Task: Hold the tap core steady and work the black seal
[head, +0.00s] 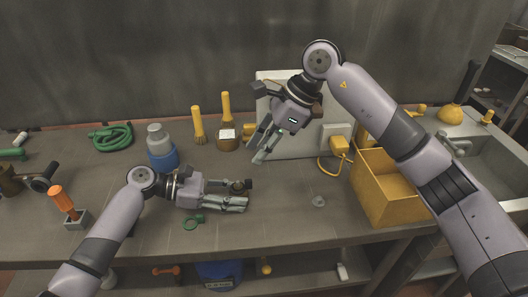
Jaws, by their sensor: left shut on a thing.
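My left gripper (246,195) is low over the middle of the table, its fingers pointing right. It is shut on a small dark, brownish piece, which looks like the tap core (238,186); the fingers hide part of it. My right gripper (258,145) hangs above and slightly to the right of the left one, in front of the pale board. Its fingers point down and left, are apart, and look empty. I cannot make out the black seal.
A yellow bin (384,203) stands at right, beside the sink (490,150). A pale board (312,138) stands behind my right gripper. A blue-and-grey bottle (161,150), yellow-handled brushes (198,125) and a green hose coil (110,137) are at the back. A small grey piece (318,201) lies right of centre.

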